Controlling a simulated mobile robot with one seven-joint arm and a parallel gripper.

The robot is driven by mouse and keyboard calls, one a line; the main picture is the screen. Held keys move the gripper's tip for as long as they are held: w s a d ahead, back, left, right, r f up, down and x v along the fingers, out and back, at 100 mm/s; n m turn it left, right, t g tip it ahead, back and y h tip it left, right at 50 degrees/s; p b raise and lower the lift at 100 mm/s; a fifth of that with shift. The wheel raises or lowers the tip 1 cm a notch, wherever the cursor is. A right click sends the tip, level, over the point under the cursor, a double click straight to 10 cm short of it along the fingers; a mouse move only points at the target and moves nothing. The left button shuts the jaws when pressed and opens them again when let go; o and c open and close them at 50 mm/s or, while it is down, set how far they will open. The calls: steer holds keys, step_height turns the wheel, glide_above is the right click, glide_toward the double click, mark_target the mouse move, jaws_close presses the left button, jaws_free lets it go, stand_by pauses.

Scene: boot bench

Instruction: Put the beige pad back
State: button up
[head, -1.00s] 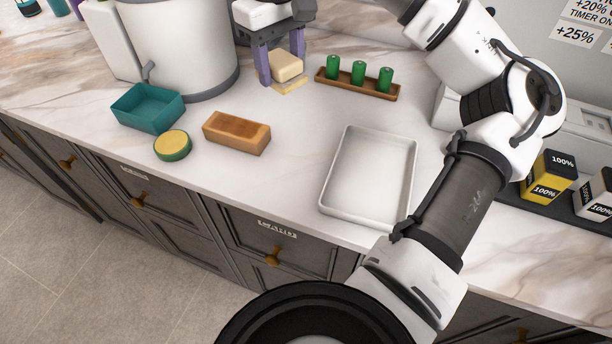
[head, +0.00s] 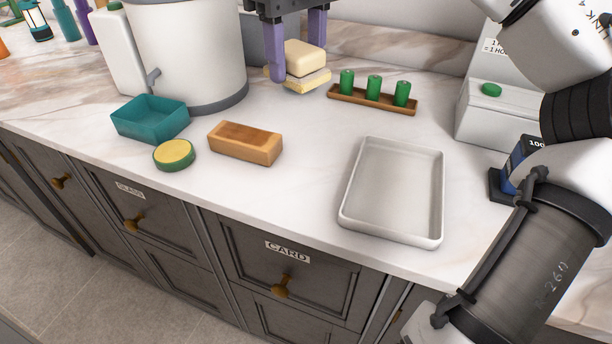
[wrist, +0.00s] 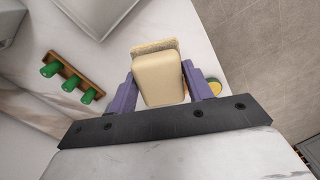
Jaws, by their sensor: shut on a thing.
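The beige pad (head: 305,55) is a rounded cream block with a thin, rough yellowish layer (head: 308,82) under it. My gripper (head: 297,62) is shut on its block part, with one purple finger at each side. In the wrist view the pad (wrist: 158,78) sits between the two fingers, and the rough layer shows past its far edge. The pad is held over the back of the counter, between the large white pot and the green pegs. I cannot tell how far its underside is from the counter.
A wooden rack with green pegs (head: 373,98) stands just right of the pad. The white pot (head: 190,50) is at left. A teal box (head: 150,120), a round yellow-green sponge (head: 174,154), a brown block (head: 245,143) and a white tray (head: 393,190) stand nearer. The middle counter is clear.

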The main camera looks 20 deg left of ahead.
mark_target(300, 180)
step_height(300, 180, down, 18)
steer(key=shift+f+b, duration=0.25)
steer(key=shift+b, duration=0.85)
steer(key=o, duration=0.5)
steer(key=shift+f, duration=0.15)
steer(key=shift+c, duration=0.2)
steer(key=o, duration=0.4)
steer(key=shift+w, duration=0.1)
step_height(300, 180, up, 12)
steer(key=shift+r+p, duration=0.2)
steer(key=shift+p, duration=0.35)
